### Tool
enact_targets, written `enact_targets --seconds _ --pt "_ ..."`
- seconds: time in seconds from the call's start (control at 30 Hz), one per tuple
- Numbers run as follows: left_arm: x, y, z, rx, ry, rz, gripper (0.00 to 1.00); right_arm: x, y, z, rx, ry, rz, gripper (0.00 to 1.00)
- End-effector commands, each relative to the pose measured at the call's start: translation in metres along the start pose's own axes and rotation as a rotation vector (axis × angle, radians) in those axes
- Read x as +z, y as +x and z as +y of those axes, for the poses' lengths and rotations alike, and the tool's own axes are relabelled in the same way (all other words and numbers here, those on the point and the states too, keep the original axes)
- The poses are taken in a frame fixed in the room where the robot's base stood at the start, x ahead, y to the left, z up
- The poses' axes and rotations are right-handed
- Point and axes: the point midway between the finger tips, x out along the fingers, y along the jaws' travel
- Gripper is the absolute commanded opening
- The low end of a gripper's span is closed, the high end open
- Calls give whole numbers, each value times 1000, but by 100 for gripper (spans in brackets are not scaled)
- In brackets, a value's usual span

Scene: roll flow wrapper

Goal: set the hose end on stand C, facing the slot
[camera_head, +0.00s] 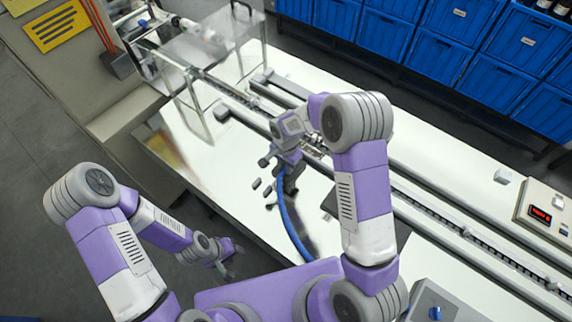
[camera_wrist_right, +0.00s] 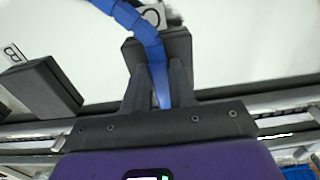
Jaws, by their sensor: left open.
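The blue hose shows in the head view (camera_head: 287,222), running across the white table to my right gripper (camera_head: 280,170). In the right wrist view the hose (camera_wrist_right: 151,48) passes between the two fingers of my right gripper (camera_wrist_right: 160,88), which look closed on its sides. Stand C (camera_wrist_right: 178,44) is a dark block with a white C label, directly behind the fingers and partly hidden by them and the hose. I cannot tell whether the hose end touches it. The slot is not clearly visible. My left gripper (camera_head: 229,265) is open and empty, low beside the table.
A dark stand B (camera_wrist_right: 42,86) is left of stand C in the right wrist view. A long conveyor rail (camera_head: 440,218) runs behind the work area. A clear-walled machine (camera_head: 205,55) stands at the far left end. A control box (camera_head: 543,208) sits at right; blue crates (camera_head: 445,55) line the back.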

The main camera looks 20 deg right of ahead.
Motion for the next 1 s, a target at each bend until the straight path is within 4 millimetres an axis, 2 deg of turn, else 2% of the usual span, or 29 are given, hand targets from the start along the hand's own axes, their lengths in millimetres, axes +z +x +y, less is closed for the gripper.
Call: enact_targets --seconds 0.03,0.13,0.17,0.47,0.57,0.8,1.0 --pt "0 0 0 0 0 0 43 0 0 0 0 0 0 34" --pt "0 -1 0 0 0 0 43 0 0 0 0 0 0 49" --pt "0 -1 0 0 0 0 43 0 -1 0 0 0 0 51" --pt "0 -1 0 0 0 0 43 0 -3 0 -1 0 0 51" --pt "0 -2 1 0 0 0 43 0 -14 0 -1 0 2 51" --pt "0 -6 2 0 0 0 43 0 -55 -1 -4 -1 2 51" --pt "0 -8 3 0 0 0 43 0 -74 0 -1 0 0 51"
